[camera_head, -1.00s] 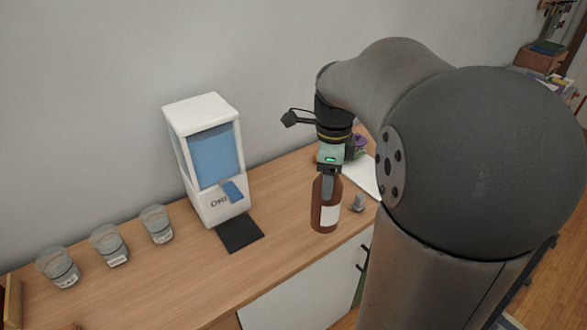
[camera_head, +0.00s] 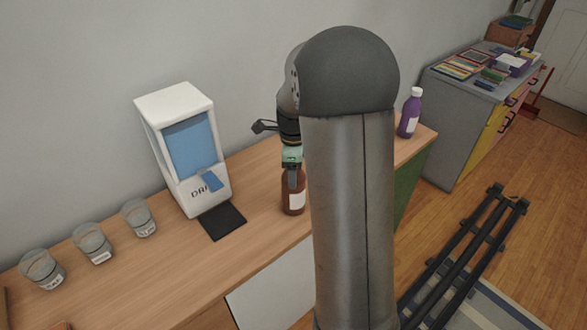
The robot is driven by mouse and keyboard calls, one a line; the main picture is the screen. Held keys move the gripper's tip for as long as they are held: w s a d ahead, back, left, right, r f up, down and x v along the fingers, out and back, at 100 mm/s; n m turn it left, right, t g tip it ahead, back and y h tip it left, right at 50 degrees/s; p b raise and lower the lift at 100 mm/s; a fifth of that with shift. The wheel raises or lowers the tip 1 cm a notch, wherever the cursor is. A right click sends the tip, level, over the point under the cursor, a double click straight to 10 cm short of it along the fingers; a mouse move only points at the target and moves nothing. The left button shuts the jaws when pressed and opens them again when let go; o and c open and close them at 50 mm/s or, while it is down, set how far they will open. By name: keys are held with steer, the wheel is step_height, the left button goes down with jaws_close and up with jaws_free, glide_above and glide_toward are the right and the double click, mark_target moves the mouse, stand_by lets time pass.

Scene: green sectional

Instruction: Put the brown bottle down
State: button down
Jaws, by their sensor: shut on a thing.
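The brown bottle (camera_head: 291,201) with a white label is upright at the wooden counter (camera_head: 262,226), right of the dispenser's dark mat. My gripper (camera_head: 292,178) points down and is shut on the bottle's neck from above. My arm covers the area just right of the bottle. I cannot tell whether the bottle's base touches the counter or hangs slightly above it.
A white and blue dispenser (camera_head: 183,150) stands left, with a black mat (camera_head: 222,221) before it. Three glass cups (camera_head: 93,243) line the left. A purple bottle (camera_head: 410,113) stands at the counter's right end. Bare counter lies between mat and bottle.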

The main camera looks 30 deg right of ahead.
steer(key=shift+f, duration=0.1)
steer(key=shift+c, duration=2.1)
jaws_free()
step_height(320, 180, up, 12)
steer(key=shift+r, duration=0.15)
steer(key=s+a+f+n, duration=0.4)
steer(key=s+a+n, duration=0.3)
steer(key=s+n, duration=0.4)
steer(key=s+a+f+n, duration=0.3)
steer(key=s+a+n, duration=0.4)
steer(key=s+n, duration=0.5)
steer(key=shift+s+a+f+n, duration=0.25)
steer(key=shift+a+f+n, duration=0.15)
steer(key=shift+n, duration=0.4)
